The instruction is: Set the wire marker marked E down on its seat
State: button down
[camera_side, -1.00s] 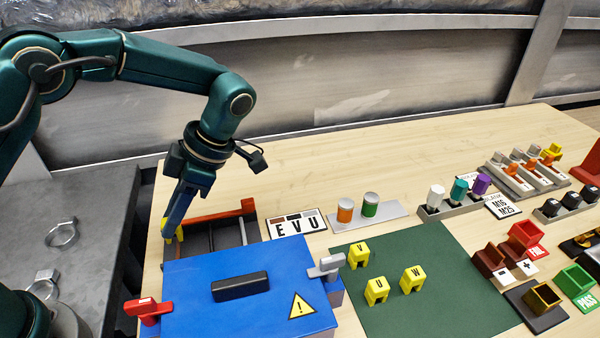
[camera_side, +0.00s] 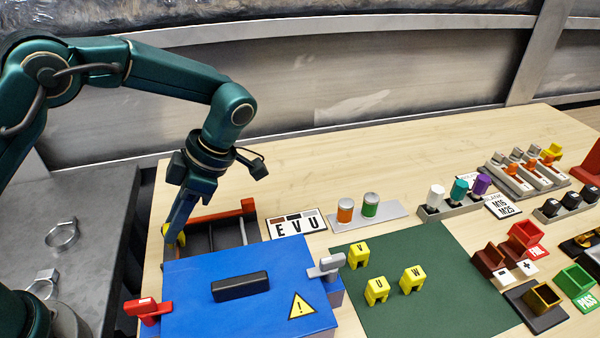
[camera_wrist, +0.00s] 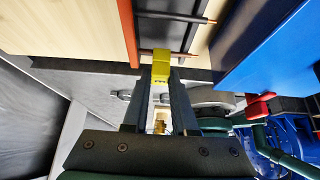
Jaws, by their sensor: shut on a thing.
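My gripper (camera_side: 174,232) points down at the left end of the red-framed open box (camera_side: 222,214). It is shut on a small yellow wire marker (camera_side: 180,239), mostly hidden by the fingers in the side view. In the wrist view the marker (camera_wrist: 161,69) sits between the fingertips (camera_wrist: 161,80), with a dark, blurred letter on it that I cannot read for sure. A dark rod with a brown end (camera_wrist: 180,54) runs right beside the marker; I cannot tell whether they touch. Another such rod (camera_wrist: 180,17) lies farther off.
The blue cover (camera_side: 190,295) with a black handle lies just in front of the box. A red lever (camera_side: 148,308) and a grey lever (camera_side: 326,266) flank it. Yellow markers V (camera_side: 358,256), U (camera_side: 377,291) and W (camera_side: 412,279) stand on the green mat (camera_side: 440,245).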

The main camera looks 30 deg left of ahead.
jog(key=shift+f, duration=0.9)
jog(key=c, duration=0.6)
grip_release()
jog(key=shift+w+d+r, duration=0.25)
jog(key=shift+w+r, duration=0.1)
jog(key=shift+r, duration=0.15)
jog(key=shift+v, duration=1.95)
jog(key=shift+s, duration=0.1)
